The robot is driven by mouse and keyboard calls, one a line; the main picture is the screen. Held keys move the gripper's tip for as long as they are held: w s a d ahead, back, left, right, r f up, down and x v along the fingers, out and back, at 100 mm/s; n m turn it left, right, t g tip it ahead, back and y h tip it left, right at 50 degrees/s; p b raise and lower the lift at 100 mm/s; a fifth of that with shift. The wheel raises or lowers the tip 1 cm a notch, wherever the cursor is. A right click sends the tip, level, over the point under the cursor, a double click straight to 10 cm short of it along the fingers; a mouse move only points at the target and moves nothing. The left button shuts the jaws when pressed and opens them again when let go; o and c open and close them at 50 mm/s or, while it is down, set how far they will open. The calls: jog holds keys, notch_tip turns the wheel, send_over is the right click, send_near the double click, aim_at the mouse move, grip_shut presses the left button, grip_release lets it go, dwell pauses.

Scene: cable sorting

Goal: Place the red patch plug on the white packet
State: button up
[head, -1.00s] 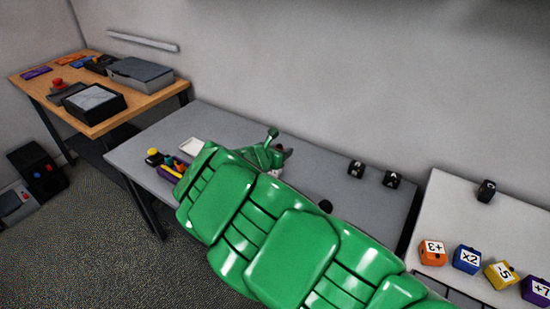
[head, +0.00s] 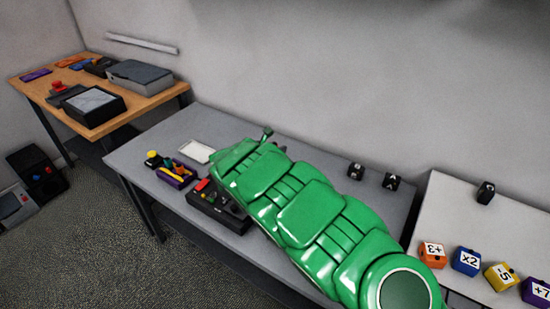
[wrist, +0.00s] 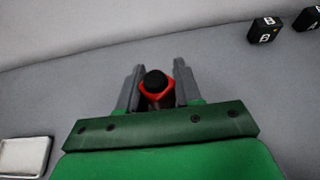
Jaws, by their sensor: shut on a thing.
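My gripper (wrist: 159,72) has its two grey fingers shut on the red patch plug (wrist: 156,92), which shows a red body and a round black top in the wrist view. The plug is over the grey table, and its height above it is hard to tell. The white packet (head: 196,151) lies flat near the back left of the grey table. In the wrist view the packet (wrist: 22,157) is at the lower left, apart from the gripper. In the head view my green arm hides the plug and the fingers.
A purple tray (head: 176,181) with coloured items stands in front of the packet. A black box (head: 215,208) with a red part on top is beside it, partly behind my arm. Black lettered blocks (head: 356,171) stand at the right. The table between packet and gripper looks clear.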

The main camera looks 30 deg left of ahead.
jog(key=shift+w+a+f, duration=0.35)
jog(key=shift+w+f, duration=0.05)
jog(key=shift+f, duration=0.25)
jog(key=shift+w+a+f, duration=0.35)
jog(key=shift+f, duration=0.35)
jog(key=shift+w+a+f, duration=0.35)
jog(key=shift+w+f, duration=0.05)
jog(key=shift+f, duration=1.75)
jog(key=o, duration=1)
jog(key=shift+f, duration=0.1)
jog(key=shift+o, duration=0.2)
jog(key=shift+a, duration=0.1)
jog(key=shift+s+r, duration=0.15)
jog(key=shift+r, duration=0.05)
jog(key=v, duration=1.1)
jog(key=shift+s, duration=0.25)
jog(key=shift+r, duration=0.1)
